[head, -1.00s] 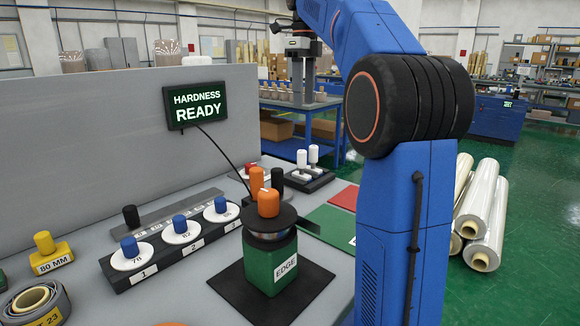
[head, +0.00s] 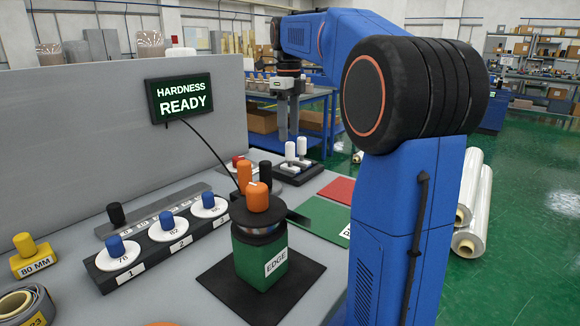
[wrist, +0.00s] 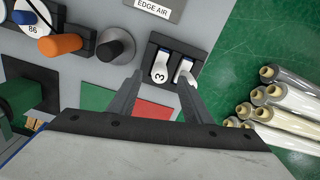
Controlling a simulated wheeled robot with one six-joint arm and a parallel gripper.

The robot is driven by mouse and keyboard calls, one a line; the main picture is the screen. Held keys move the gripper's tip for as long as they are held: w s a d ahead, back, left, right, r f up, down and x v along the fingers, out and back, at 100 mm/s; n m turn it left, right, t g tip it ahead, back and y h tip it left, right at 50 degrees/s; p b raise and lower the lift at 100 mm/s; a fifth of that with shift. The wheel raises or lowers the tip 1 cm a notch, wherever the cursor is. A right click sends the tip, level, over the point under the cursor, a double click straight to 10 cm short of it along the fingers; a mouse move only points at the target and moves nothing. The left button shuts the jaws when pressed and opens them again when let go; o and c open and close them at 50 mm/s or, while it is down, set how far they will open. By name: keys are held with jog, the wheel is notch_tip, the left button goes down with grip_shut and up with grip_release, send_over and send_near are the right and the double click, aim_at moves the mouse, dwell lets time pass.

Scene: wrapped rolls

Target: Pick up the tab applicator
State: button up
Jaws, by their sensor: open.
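Two white-handled pieces stand upright in a black holder (head: 312,171) behind the green block; which one is the tab applicator I cannot tell. In the wrist view, the left white piece (wrist: 160,67) carries a "3" and the right white piece (wrist: 184,68) sits beside it. My gripper (wrist: 158,77) is open and empty, its fingers pointing down at the holder. The left white piece shows between the fingertips, and the right one shows by the right fingertip. In the head view my gripper (head: 285,135) hangs above and behind the holder. Contact cannot be seen.
A black knob (wrist: 114,47) is left of the holder. A rack of blue-knobbed discs (head: 165,247) lies left. Red (head: 338,190) and green mats lie right. Wrapped rolls (head: 470,200) are on the floor.

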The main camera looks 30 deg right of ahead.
aim_at(290, 143)
jog(key=shift+s+f, duration=0.1)
jog(key=shift+f, duration=2.5)
grip_shut()
